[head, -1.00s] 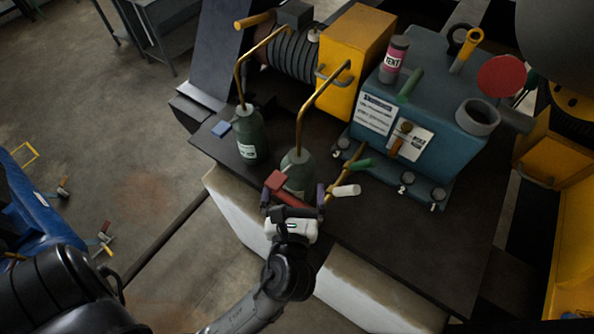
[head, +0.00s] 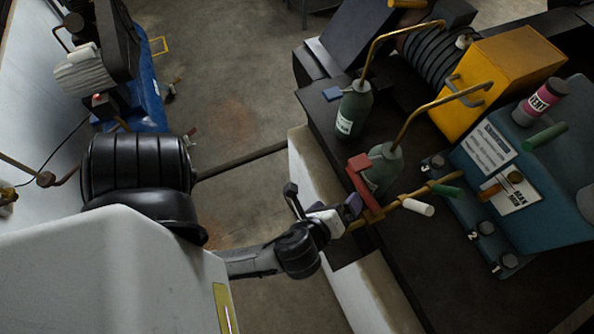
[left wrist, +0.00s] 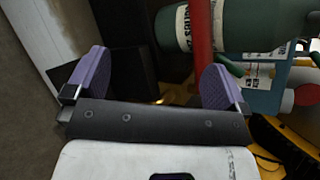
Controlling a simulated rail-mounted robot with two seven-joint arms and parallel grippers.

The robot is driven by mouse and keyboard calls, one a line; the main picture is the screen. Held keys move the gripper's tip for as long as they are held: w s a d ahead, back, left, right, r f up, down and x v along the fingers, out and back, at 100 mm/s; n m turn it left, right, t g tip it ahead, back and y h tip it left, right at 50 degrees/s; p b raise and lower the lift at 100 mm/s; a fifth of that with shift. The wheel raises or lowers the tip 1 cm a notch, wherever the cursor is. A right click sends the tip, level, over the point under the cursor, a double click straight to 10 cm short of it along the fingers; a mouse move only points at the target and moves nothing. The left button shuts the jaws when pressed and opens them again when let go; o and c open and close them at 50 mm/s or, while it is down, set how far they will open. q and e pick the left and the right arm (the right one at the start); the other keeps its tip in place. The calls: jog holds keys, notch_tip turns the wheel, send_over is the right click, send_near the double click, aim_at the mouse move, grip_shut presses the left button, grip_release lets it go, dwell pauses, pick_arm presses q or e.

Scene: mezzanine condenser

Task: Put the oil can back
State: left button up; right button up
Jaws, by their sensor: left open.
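Two dark green oil cans with long bent brass spouts stand upright on the dark bench. The farther can (head: 352,112) is at the bench's left edge. The nearer can (head: 391,163) stands closer to me, partly hidden behind a red bar (head: 361,180). My left gripper (head: 322,198) is open and empty, just left of the nearer can and apart from it. In the left wrist view, its purple pads (left wrist: 150,76) are spread wide. My right gripper is not in view.
A brass pipe with a white handle (head: 418,207) and a green handle (head: 447,190) runs beside the nearer can. A teal tank (head: 535,195) and a yellow box (head: 505,70) stand to the right. A small blue block (head: 333,94) lies near the farther can.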

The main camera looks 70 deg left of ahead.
pick_arm(q)
jog(key=s+f+n+g+h, duration=0.6)
jog(key=s+f+n, duration=0.3)
jog(key=n, duration=0.7)
jog(key=shift+s+f+g+h, duration=0.4)
jog(key=shift+f+h, duration=0.15)
jog(key=shift+h, duration=0.15)
jog(key=shift+w, duration=0.1)
jog(key=shift+c, duration=0.5)
